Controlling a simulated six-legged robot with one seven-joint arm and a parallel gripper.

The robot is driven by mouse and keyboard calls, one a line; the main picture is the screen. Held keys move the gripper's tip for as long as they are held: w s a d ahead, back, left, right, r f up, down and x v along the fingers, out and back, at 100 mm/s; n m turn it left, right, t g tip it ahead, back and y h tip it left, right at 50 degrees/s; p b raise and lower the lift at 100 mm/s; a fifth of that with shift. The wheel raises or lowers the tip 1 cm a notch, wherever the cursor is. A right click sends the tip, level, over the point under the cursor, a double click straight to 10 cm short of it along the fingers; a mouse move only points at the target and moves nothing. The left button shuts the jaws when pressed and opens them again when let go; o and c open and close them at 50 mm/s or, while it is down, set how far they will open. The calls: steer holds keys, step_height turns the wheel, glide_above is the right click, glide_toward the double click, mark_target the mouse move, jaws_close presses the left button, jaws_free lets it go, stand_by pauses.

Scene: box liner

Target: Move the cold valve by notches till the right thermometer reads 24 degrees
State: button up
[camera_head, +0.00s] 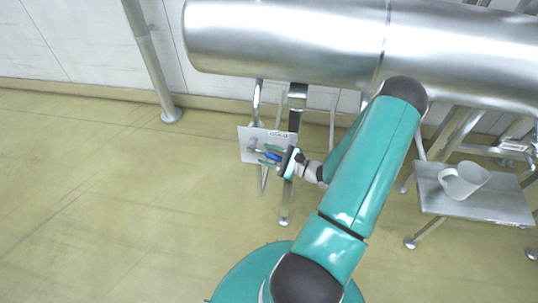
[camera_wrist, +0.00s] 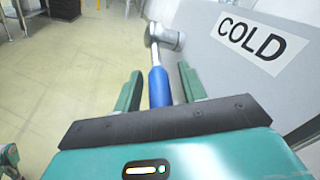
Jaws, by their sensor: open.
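The cold valve's blue-gripped lever (camera_wrist: 159,88) runs from a metal valve body (camera_wrist: 166,38) on a grey panel (camera_wrist: 205,55) with a "COLD" label (camera_wrist: 252,41). In the head view the panel (camera_head: 246,152) hangs below the large steel tank, and the blue lever (camera_head: 268,156) is small there. My gripper (camera_wrist: 163,85) is open, with one finger on each side of the blue handle. I cannot tell whether either finger touches it. It also shows in the head view (camera_head: 270,154) in front of the panel. No thermometer can be made out in either view.
A large steel tank (camera_head: 285,42) spans the top of the head view. A small metal table (camera_head: 475,205) with a white jug (camera_head: 463,181) on it stands at the right. A steel post (camera_head: 150,62) stands at the left wall. The floor at left is clear.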

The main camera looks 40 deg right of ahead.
steer(key=shift+c, duration=0.2)
jaws_close()
steer(key=shift+w+f, duration=0.1)
steer(key=shift+w+a+f+m+t+y, duration=0.2)
steer(key=shift+f+m+t+y, duration=0.1)
steer(key=shift+t, duration=0.4)
steer(key=shift+w+a+f+m+t+y, duration=0.2)
steer(key=shift+f+t, duration=0.1)
steer(key=shift+t, duration=0.4)
steer(key=shift+w+a+f+m+t+y, duration=0.1)
steer(key=shift+w+f+m+t+y, duration=0.15)
steer(key=shift+t, duration=0.45)
steer(key=shift+o, duration=0.2)
jaws_free()
